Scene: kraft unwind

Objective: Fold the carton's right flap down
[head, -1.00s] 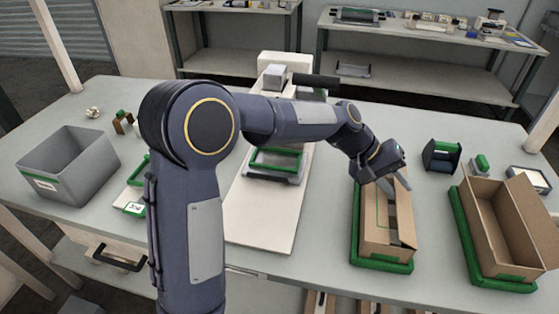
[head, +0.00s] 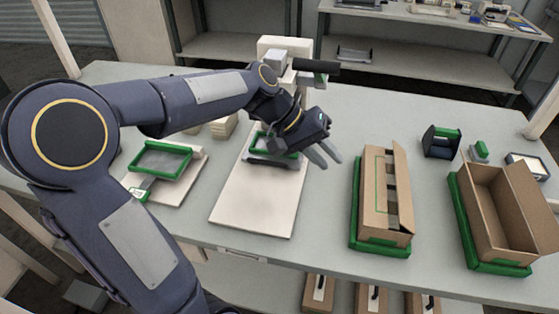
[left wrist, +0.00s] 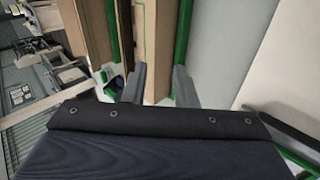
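The brown carton (head: 374,205) sits in a green-rimmed holder (head: 379,249) right of the table's middle. Its left flap lies flat across the top. Its right flap (head: 402,185) stands up along the right side, with a narrow dark gap between the flaps. My left gripper (head: 331,163) is up and to the left of the carton, apart from it and empty. In the left wrist view its two fingers are spread (left wrist: 158,86), with part of the carton (left wrist: 150,40) beyond them. My right gripper is not in view.
A taller open carton (head: 492,222) stands in another green holder (head: 460,218) at right. A dark green-edged stand (head: 440,145) and a small green item (head: 479,152) sit behind. A pale board (head: 255,200) lies left of the carton, with a green-rimmed tray (head: 160,150) farther left.

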